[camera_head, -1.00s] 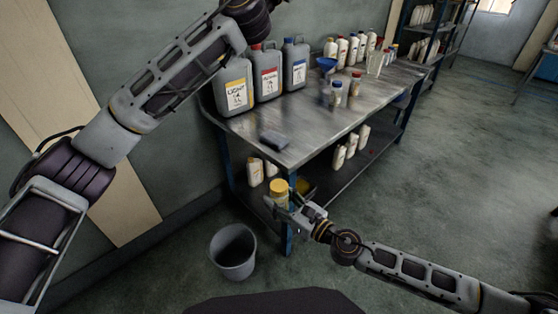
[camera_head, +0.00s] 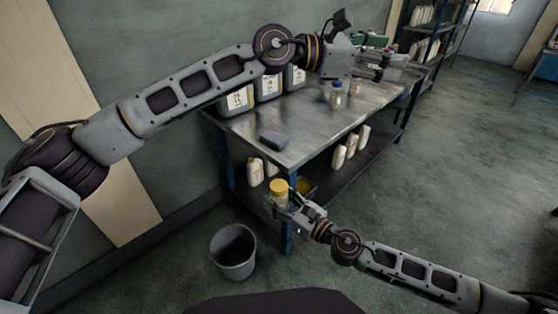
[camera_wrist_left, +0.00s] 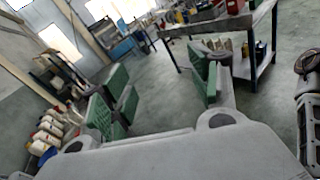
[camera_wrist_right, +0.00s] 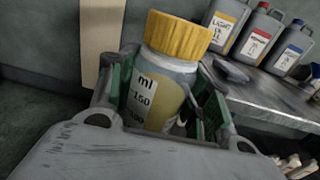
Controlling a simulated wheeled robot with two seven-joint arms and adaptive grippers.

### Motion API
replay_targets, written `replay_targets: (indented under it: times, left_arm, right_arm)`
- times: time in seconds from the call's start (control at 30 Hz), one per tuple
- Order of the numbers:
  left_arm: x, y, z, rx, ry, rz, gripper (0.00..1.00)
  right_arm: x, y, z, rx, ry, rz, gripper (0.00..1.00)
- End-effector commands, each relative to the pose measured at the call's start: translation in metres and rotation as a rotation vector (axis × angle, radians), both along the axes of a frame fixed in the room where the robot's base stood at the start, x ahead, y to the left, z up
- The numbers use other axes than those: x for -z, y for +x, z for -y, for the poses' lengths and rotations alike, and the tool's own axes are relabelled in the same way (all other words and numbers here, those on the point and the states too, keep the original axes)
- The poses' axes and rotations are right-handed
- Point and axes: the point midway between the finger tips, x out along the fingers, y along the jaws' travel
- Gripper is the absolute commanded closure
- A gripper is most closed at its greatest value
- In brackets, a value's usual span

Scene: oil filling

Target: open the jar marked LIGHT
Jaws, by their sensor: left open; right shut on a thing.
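A jar with a yellow lid (camera_head: 279,187) is held upright in front of the table's near corner. In the right wrist view the jar (camera_wrist_right: 158,92) is clear with an "ml" scale; its lid is on, and the word LIGHT does not show on the visible side. My right gripper (camera_head: 279,203) is shut around its body. My left gripper (camera_head: 393,60) is open and empty above the far part of the table, well away from the jar. Its green pads stand apart in the left wrist view (camera_wrist_left: 165,92).
A metal table (camera_head: 310,125) carries grey jugs, one marked LIGHT (camera_wrist_right: 226,28), partly hidden by my left arm. A small jar (camera_head: 336,93) and a dark block (camera_head: 273,140) stand there. A bin (camera_head: 233,252) stands on the floor.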

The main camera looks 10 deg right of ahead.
Motion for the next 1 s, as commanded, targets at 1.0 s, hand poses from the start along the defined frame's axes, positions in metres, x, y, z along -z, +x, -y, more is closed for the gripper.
replay_targets:
  times: [1.0]
  left_arm:
    - [0.194, -0.016, -0.076, 0.501, 0.806, 0.829, 0.39]
  right_arm:
    - [-0.001, 0.000, 0.000, 0.000, 0.001, 0.001, 1.00]
